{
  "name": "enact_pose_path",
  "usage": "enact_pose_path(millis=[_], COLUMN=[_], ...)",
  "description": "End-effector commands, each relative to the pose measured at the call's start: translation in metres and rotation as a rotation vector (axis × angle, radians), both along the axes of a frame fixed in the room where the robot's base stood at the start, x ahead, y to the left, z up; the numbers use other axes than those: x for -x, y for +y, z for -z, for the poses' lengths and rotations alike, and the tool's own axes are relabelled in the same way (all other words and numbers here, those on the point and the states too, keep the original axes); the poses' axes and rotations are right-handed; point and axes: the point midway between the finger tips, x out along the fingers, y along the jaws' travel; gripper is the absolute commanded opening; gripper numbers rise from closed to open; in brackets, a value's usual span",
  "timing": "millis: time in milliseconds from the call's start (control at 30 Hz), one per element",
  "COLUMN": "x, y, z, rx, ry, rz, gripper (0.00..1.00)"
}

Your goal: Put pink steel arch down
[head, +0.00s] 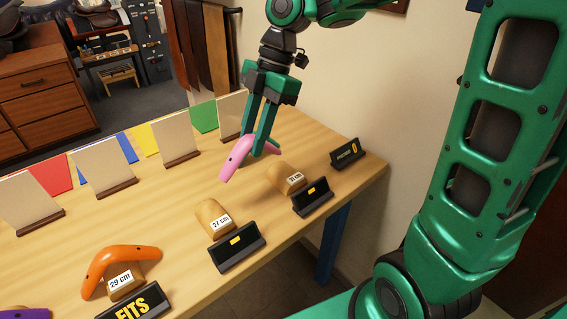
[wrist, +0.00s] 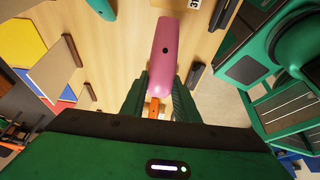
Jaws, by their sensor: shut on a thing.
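The pink steel arch (head: 238,156) is held in my gripper (head: 257,143) in the head view. One end points down toward the lower left, and the fingers cover part of its other side. It appears to be a little above the table, behind the two bare wooden blocks; the exact gap cannot be told. In the wrist view the pink arch (wrist: 166,48) extends up from between my gripper's fingers (wrist: 157,92). A wooden block marked 37 cm (head: 213,216) and another block (head: 284,178) with a hard-to-read label stand bare on the table (head: 170,200).
An orange arch (head: 110,262) sits on the 29 cm block (head: 122,284). A purple arch (head: 22,313) shows at the lower left corner. Black signs (head: 236,246) stand along the front edge. Upright cards (head: 102,168) with coloured sheets line the back. A small black sign (head: 347,153) stands at the right end.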

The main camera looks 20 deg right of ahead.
Motion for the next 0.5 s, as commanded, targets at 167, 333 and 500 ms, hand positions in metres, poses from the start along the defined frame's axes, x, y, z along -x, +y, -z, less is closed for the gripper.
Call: enact_pose_path(millis=[167, 333, 500], x=[-0.008, -0.017, -0.022], y=[-0.032, -0.062, -0.084], z=[0.022, 0.041, 0.055], rx=[0.000, 0.000, -0.001], ry=[0.004, 0.003, 0.001], rz=[0.001, -0.003, -0.006], gripper=[0.00, 0.00, 0.00])
